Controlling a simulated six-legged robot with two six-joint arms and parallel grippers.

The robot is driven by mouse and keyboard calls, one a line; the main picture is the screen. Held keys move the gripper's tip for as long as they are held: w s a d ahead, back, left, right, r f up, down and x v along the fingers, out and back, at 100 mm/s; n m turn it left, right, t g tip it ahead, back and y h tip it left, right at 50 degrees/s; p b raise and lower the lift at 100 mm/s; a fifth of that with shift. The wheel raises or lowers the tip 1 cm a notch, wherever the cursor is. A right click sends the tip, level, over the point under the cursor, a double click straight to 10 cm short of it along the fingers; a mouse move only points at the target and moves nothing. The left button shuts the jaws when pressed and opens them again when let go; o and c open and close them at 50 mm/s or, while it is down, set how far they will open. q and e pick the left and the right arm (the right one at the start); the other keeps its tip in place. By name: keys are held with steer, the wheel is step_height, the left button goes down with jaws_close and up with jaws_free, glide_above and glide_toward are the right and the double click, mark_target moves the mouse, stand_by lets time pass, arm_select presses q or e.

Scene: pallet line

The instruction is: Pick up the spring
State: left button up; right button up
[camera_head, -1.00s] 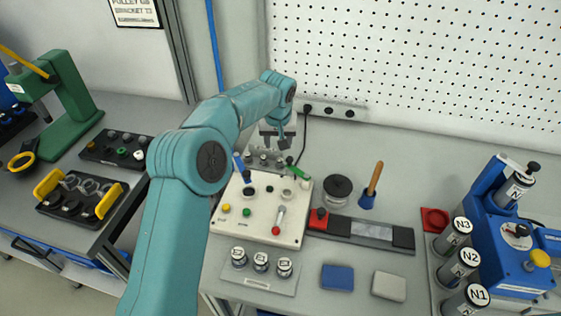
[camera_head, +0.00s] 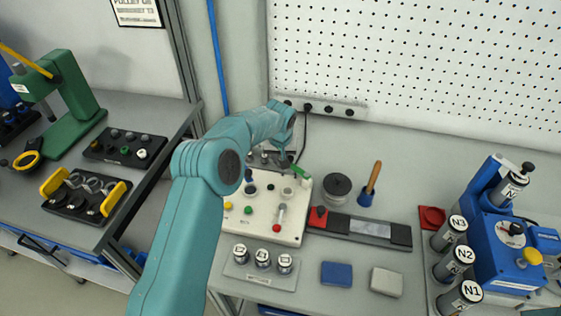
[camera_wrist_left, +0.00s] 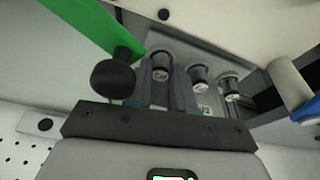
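I cannot clearly pick out a coiled spring. In the left wrist view, several small upright pieces with round, pale-marked tops stand in a row; the leftmost one (camera_wrist_left: 161,72) is between the fingers of my left gripper (camera_wrist_left: 164,88). The fingers look apart on either side of it; contact is too unclear to tell. The middle piece (camera_wrist_left: 199,75) and the right piece (camera_wrist_left: 229,86) stand free. In the head view my left arm hides most of this gripper and part of the grey rack (camera_head: 256,158) under it. My right gripper is not in view.
A green lever (camera_wrist_left: 98,22) with a black knob (camera_wrist_left: 113,78) is close to the left gripper. A white control panel (camera_head: 262,232) stands in front of the rack. A three-cylinder holder (camera_head: 262,279), blue block (camera_head: 336,273) and wooden-handled tool (camera_head: 374,178) lie nearby.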

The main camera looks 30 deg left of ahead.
arm_select(q)
jaws_close()
steer(key=shift+r, duration=0.1)
steer(key=shift+w+r, duration=0.1)
steer(key=shift+r, duration=0.15)
step_height(320, 180, up, 19)
steer(key=p, duration=0.2)
steer(key=shift+r+p, duration=0.2)
steer(key=shift+p, duration=0.15)
